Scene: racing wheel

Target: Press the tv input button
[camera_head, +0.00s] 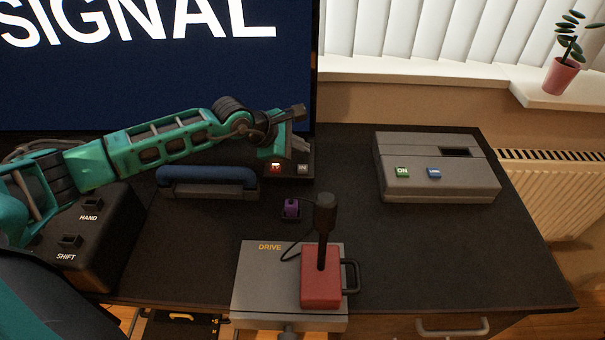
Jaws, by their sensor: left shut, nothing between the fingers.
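The TV (160,95) fills the upper left, with large white letters reading "SIGNAL" on a dark blue screen. In front of it a small dark box (288,184) carries a red-lit button (275,167) and a grey button marked "IN" (303,168). My left arm reaches in from the left. Its gripper (299,152) is shut and empty, pointing down just above and behind the "IN" button. I cannot tell whether it touches the box, part of which it hides. My right gripper is out of view.
A grey console (437,180) with green "ON" and blue buttons stands at the right. A red-based lever (321,288) stands on the "DRIVE" box (258,285) in front. A blue-topped bar (207,176), a purple plug (291,207) and a HAND/SHIFT box (98,240) are nearby. The desk's right front is clear.

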